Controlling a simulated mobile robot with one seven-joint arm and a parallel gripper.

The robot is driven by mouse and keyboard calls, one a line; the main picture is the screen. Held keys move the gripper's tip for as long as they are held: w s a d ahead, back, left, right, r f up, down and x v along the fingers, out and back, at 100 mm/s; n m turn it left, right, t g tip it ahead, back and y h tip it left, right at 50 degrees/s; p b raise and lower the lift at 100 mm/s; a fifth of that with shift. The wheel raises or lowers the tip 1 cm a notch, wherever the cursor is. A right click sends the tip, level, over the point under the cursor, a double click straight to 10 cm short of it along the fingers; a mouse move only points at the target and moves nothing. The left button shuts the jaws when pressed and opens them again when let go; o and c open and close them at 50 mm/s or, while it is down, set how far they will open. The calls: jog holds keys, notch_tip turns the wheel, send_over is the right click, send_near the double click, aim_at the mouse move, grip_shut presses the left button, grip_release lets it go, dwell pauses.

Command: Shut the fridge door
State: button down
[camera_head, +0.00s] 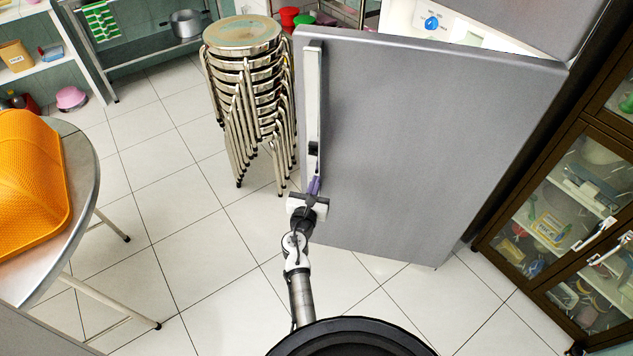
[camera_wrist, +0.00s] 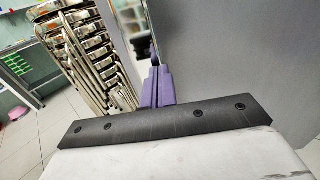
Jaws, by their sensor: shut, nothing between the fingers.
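The grey fridge door (camera_head: 430,140) stands wide open in the head view, and its outer face fills much of the wrist view (camera_wrist: 230,60). A long pale vertical handle (camera_head: 312,85) runs along the door's left edge. Part of the white fridge interior (camera_head: 455,30) shows above the door's top edge. My gripper (camera_head: 314,186) is at the lower end of the handle, near the door's left edge. Its purple fingers (camera_wrist: 157,86) are together with nothing between them. I cannot tell whether they touch the handle or door.
A tall stack of metal stools (camera_head: 243,75) stands just left of the door's free edge. A brown glass-fronted cabinet (camera_head: 560,200) is at right. A round table (camera_head: 84,170) with an orange cover (camera_head: 30,170) is at left. Tiled floor (camera_head: 190,240) between them is clear.

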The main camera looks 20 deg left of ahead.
jog(key=shift+w, duration=0.35)
